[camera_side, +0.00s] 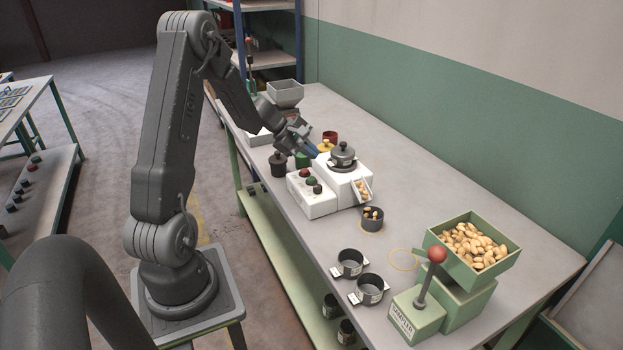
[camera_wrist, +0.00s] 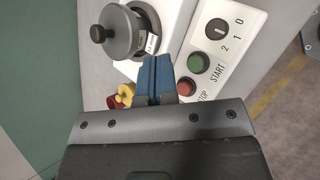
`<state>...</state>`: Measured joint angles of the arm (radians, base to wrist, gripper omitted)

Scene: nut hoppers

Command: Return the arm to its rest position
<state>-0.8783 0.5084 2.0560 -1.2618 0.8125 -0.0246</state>
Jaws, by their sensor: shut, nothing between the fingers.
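My gripper (camera_side: 314,151) hangs over the bench beside a white machine (camera_side: 312,207), near its dark lidded pot (camera_side: 343,158). In the wrist view its blue fingers (camera_wrist: 155,72) are shut together with nothing between them. They appear just beside the pot (camera_wrist: 130,30) and the control panel with a green START button (camera_wrist: 198,62), a red STOP button (camera_wrist: 186,86) and a dial (camera_wrist: 216,28). Whether the fingers touch the machine I cannot tell. My arm is stretched out over the bench from its pedestal.
A dark cup (camera_side: 372,221) with nuts stands under the machine's chute. A green hopper (camera_side: 437,243) of nuts with a red-knobbed lever (camera_side: 437,255) is at the front right. Two empty cups (camera_side: 350,265) stand on the bench. A grey hopper (camera_side: 286,92) and small pots stand behind.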

